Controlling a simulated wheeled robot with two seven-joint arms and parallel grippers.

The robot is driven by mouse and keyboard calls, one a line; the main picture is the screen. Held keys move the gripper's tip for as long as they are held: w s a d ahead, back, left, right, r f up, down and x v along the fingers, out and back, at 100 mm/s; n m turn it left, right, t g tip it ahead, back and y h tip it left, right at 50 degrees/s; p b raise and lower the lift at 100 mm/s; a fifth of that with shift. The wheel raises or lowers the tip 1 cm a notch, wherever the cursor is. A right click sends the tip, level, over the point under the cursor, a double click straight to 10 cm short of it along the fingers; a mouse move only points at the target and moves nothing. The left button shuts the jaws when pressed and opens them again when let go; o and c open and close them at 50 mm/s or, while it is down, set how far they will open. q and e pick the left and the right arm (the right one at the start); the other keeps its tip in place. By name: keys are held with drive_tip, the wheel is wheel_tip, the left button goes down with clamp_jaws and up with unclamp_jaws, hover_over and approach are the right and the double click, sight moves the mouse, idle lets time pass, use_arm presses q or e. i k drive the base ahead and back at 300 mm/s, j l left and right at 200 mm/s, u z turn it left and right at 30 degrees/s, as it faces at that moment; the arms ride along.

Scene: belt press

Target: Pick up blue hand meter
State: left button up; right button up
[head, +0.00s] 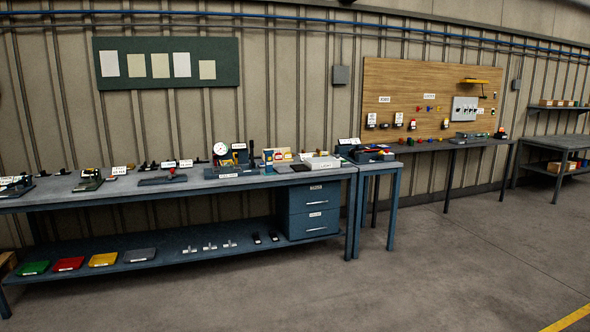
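No thing in the head view can be told for sure as the blue hand meter; the items on the benches are small and far off. A long blue-grey workbench (230,183) runs along the wall from the left. Small items stand near its right part, among them a round white dial gauge (220,149) and a cluster of small blue, yellow and red items (277,155). Small dark and yellow pieces lie at its left part. Neither of my grippers is in view.
A narrow side table (367,171) with a dark tray of items adjoins the bench. A pegboard (430,95) hangs above another bench further right. A shelf table (570,142) stands far right. Coloured trays lie on the workbench's lower shelf (180,254). The concrete floor (420,270) in front is clear.

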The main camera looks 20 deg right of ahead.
sight(268, 164)
drive_tip(key=i+l+z, duration=0.55)
drive_tip(key=i+z, duration=0.2)
drive_tip(key=i, duration=0.15)
drive_tip(key=i+l+z, duration=0.1)
drive_tip(key=i+z, duration=0.25)
drive_tip(key=i, duration=0.15)
